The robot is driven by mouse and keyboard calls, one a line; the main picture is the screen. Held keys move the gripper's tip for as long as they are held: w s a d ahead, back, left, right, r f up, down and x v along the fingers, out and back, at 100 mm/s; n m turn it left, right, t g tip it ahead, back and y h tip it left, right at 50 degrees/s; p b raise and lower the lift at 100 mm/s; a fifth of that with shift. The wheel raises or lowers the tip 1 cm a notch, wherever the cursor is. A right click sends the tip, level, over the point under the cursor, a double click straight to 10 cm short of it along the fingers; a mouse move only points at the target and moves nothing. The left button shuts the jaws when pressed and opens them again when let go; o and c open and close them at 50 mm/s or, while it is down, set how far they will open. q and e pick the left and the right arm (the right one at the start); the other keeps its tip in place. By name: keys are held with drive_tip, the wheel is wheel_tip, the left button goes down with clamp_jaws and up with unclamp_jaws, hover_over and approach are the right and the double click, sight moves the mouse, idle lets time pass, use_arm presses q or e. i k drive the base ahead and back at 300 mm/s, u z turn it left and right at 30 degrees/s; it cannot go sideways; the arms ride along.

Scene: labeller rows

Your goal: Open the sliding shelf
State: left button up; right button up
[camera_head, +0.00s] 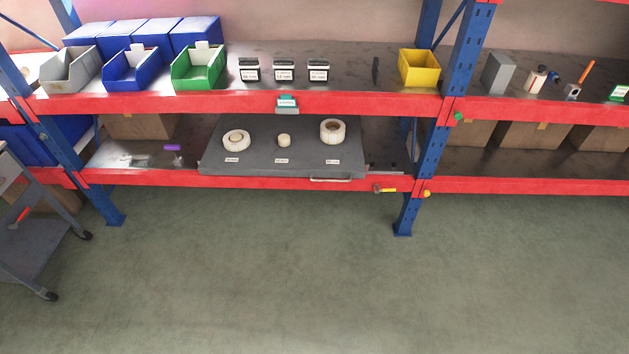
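The sliding shelf (300,163) is a dark grey flat board on the lower level of the rack, between the red beams. Its front edge lies about level with the lower red beam. A pale bar handle (330,179) shows at its front right edge. On it stand several label rolls: a wide one (236,138) at the left, a small one (284,140) in the middle and a taller one (332,131) at the right, each with a small label in front. Neither of my grippers is in view.
Bins stand on the upper level: grey (68,70), blue (133,70), green (198,68) and yellow (419,68). A blue rack post (407,212) stands right of the shelf. A grey cart (40,245) stands at the left. The green floor (270,270) in front is clear.

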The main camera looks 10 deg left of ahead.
sight(288, 144)
drive_tip(key=u, duration=0.65)
drive_tip(key=i, duration=0.6)
drive_tip(key=u, duration=0.55)
drive_tip(key=i, duration=0.7)
drive_tip(key=z, duration=0.4)
